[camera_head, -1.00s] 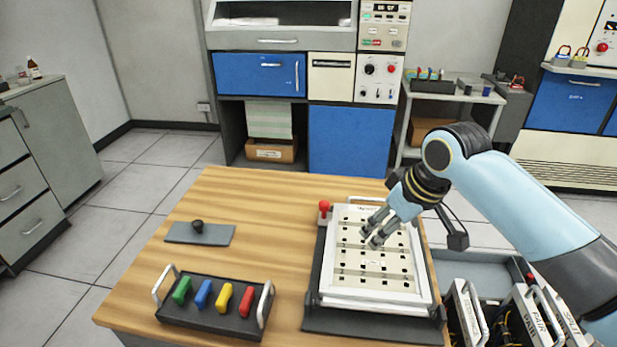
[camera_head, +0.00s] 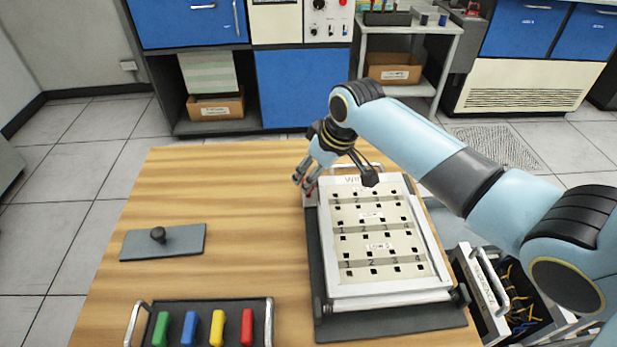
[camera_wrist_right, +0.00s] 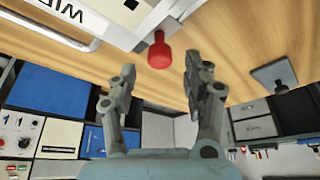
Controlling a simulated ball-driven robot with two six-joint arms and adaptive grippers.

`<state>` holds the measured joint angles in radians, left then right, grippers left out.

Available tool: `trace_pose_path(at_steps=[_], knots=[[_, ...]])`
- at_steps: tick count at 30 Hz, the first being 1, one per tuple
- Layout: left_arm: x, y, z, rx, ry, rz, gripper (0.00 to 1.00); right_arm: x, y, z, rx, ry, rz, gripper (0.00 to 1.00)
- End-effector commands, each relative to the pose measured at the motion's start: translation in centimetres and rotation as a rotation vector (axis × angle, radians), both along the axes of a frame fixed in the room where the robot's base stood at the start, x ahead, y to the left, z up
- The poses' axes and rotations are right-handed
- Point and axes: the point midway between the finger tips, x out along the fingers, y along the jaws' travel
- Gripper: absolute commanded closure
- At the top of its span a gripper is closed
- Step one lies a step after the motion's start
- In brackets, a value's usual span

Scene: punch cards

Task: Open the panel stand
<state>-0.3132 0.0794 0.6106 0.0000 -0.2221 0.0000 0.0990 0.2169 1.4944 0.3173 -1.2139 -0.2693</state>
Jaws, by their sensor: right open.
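The panel stand (camera_head: 333,286) is a white-framed panel with a cream board of square holes and rows of numbers, lying nearly flat on a dark base on the wooden table. A red knob (camera_wrist_right: 159,50) sits at its far left corner; in the head view it is mostly hidden behind my fingers. My right gripper (camera_head: 304,184) is at that corner. In the wrist view the right gripper (camera_wrist_right: 159,68) is open, with its fingertips on either side of the knob and just short of it. I cannot tell whether they touch it. My left gripper is not in view.
A grey plate with a black knob (camera_head: 158,235) lies at the left. A dark tray (camera_head: 180,308) with green, blue, yellow and red pegs is at the front. A bin with wired panels (camera_head: 490,280) stands right of the table. The table's middle is clear.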

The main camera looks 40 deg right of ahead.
Motion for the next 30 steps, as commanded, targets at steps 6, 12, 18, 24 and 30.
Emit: trace_pose_path(at_steps=[6,12,18,24,30], knots=[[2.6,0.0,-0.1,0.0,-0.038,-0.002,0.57,1.0,0.3,-2.3,0.001,-0.001,0.0,0.5],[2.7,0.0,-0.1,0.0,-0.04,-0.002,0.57,1.1,0.3,-2.6,0.0,0.0,0.0,0.5],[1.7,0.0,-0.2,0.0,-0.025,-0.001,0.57,1.0,0.3,-2.6,0.0,0.0,0.0,0.59],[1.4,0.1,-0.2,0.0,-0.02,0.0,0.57,1.0,0.3,-2.6,0.0,0.0,0.0,0.85],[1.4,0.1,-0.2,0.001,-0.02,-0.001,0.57,1.0,0.3,-2.6,0.0,0.0,0.0,1.0]])
